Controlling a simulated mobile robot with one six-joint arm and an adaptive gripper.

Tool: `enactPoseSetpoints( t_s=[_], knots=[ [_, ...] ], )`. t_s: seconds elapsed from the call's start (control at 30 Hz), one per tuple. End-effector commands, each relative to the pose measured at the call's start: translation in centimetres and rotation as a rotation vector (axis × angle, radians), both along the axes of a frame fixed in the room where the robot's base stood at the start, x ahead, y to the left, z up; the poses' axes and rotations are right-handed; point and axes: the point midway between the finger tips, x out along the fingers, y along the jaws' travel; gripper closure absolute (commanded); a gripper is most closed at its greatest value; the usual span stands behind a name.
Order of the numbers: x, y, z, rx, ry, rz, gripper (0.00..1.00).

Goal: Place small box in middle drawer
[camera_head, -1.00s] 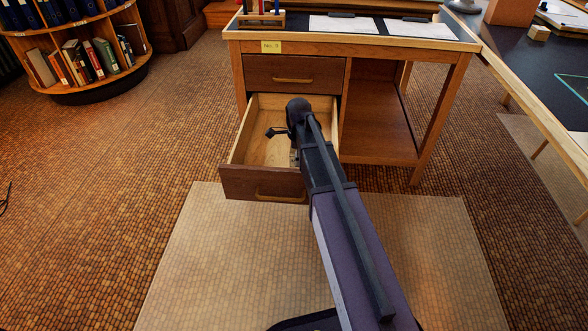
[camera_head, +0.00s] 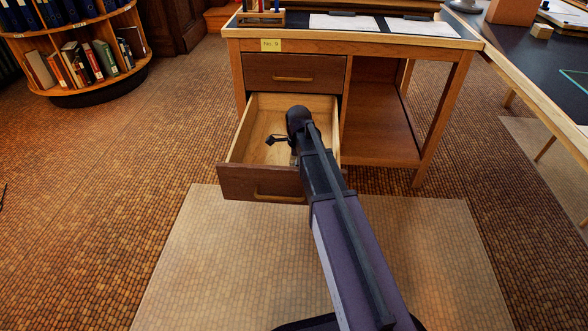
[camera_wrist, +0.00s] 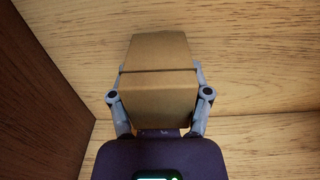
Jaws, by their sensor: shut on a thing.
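The small box (camera_wrist: 158,70) is brown cardboard and shows between the two fingers of my gripper (camera_wrist: 159,84) in the wrist view. My gripper is shut on it. Pale wood of the drawer lies behind the box, and a dark wooden wall stands at the left. I cannot tell whether the box touches the drawer floor. In the head view the drawer (camera_head: 262,183) below the closed top one is pulled open, and the end of my arm reaches into it. The box is mostly hidden there by my arm.
The closed top drawer (camera_head: 292,73) sits just above the open one. The desk (camera_head: 356,46) has an open shelf space on the right. A bookcase (camera_head: 80,55) stands at the far left, and another table (camera_head: 520,62) at the right. The drawer's left part looks empty.

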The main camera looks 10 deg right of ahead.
Motion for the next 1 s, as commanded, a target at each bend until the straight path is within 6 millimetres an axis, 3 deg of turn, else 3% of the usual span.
enactPoseSetpoints(
  t_s=[0.47, 0.5, 0.6, 1.0],
  knots=[
    [-0.01, 0.01, -0.44, 0.0, 0.0, 0.0, 0.94],
    [0.0, 0.02, -0.45, 0.0, 0.0, 0.0, 0.34],
    [0.0, 0.02, -0.36, 0.0, 0.0, 0.0, 0.04],
    [0.0, 0.04, -0.36, 0.0, 0.0, 0.001, 0.02]
  ],
)
